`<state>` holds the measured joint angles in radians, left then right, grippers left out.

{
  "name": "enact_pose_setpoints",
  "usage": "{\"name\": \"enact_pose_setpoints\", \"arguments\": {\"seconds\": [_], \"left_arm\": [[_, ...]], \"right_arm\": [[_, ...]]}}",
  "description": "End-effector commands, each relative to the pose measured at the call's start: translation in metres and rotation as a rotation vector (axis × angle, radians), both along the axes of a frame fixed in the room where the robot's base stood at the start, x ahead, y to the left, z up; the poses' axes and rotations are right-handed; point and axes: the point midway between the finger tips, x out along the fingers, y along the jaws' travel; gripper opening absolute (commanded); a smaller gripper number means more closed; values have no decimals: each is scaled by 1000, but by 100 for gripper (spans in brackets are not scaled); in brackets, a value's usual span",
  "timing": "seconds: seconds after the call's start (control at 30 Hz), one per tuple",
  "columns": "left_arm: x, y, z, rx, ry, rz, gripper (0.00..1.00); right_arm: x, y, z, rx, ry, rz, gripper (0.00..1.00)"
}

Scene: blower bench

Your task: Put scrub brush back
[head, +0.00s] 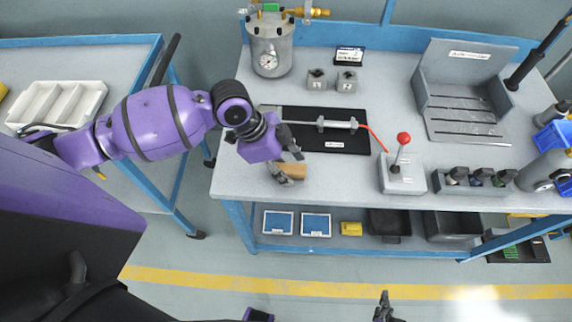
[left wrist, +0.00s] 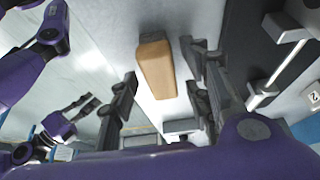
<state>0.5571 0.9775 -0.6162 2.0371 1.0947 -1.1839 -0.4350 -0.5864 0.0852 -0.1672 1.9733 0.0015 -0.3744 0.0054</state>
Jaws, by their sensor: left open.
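The scrub brush, seen as a tan wooden block (head: 292,171), lies at the front edge of the bench, below the black mat. It also shows in the left wrist view (left wrist: 155,66), just beyond the fingertips.
A black mat (head: 345,145) holds a metal tool with a red hose. A red-knobbed lever box (head: 402,178) stands right of it.

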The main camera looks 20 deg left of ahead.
Motion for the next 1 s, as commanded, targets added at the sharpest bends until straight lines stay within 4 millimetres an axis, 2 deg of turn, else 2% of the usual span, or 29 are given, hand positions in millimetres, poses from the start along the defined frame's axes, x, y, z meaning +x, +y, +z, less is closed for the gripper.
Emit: {"name": "enact_pose_setpoints", "arguments": {"seconds": [0.17, 0.4, 0.6, 0.73, 1.0], "left_arm": [[-1, 11, 25, 3, -6, 0, 45], [-7, 33, 73, 2, -5, 0, 45], [-11, 44, 101, 2, -3, -1, 45], [-13, 47, 109, 0, -2, -1, 45], [-13, 48, 110, -1, -1, -1, 45]], "right_arm": [[3, 3, 3, 7, -6, -6, 0], [6, 6, 7, 12, -10, -4, 0], [6, 6, 7, 12, -9, 0, 0], [4, 5, 7, 8, -6, 5, 0], [1, 2, 5, 3, 0, 9, 0]]}}
